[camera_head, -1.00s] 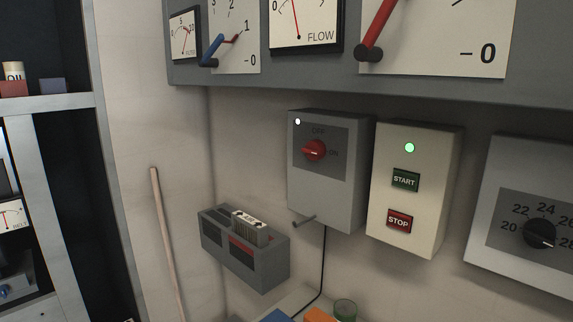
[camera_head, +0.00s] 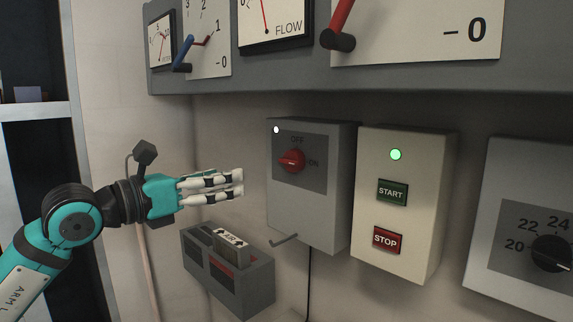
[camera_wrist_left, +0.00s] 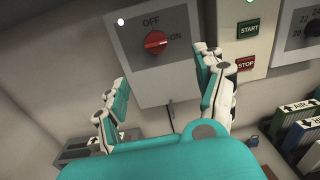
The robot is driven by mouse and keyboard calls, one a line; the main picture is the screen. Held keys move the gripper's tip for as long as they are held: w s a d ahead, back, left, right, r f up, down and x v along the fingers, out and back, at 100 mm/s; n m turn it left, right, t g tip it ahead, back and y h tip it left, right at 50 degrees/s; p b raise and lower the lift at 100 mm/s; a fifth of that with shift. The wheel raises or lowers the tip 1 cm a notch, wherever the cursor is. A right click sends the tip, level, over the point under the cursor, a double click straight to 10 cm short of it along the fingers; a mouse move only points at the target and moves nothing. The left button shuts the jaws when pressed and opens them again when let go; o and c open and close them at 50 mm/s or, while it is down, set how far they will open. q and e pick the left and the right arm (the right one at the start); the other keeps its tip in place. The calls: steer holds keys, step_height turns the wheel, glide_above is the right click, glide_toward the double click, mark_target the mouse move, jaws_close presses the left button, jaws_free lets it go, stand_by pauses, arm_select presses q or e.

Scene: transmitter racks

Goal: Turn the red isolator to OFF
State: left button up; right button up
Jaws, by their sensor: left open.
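The red isolator (camera_head: 292,161) is a round red knob on a grey wall box (camera_head: 297,196), with OFF marked above it and ON to its right. Its pale mark points towards ON. It also shows in the left wrist view (camera_wrist_left: 156,42), beyond and between the spread fingers. My left gripper (camera_head: 240,186) is open and empty, to the left of the box and a little below the knob, apart from it. In the left wrist view my left gripper (camera_wrist_left: 160,75) has its fingers wide apart. My right gripper is not in view.
A cream box with START (camera_head: 392,192) and STOP (camera_head: 387,239) buttons and a lit green lamp (camera_head: 396,155) stands right of the isolator box. A grey holder (camera_head: 232,285) is on the wall below my gripper. A gauge panel (camera_head: 400,81) overhangs above. A short peg (camera_head: 284,240) projects below the box.

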arm_select(q)
steer(key=p, duration=0.6)
glide_toward(286, 160)
steer(key=shift+y, duration=0.3)
steer(key=x, duration=0.9)
steer(key=shift+s+d+r, duration=0.2)
steer(key=shift+r, duration=0.15)
steer(key=shift+w+d+f, duration=0.1)
steer(key=shift+w+d, duration=0.25)
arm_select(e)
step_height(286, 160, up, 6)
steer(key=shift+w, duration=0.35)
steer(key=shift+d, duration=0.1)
arm_select(q)
steer(key=c, duration=1.2)
steer(key=shift+o, duration=0.2)
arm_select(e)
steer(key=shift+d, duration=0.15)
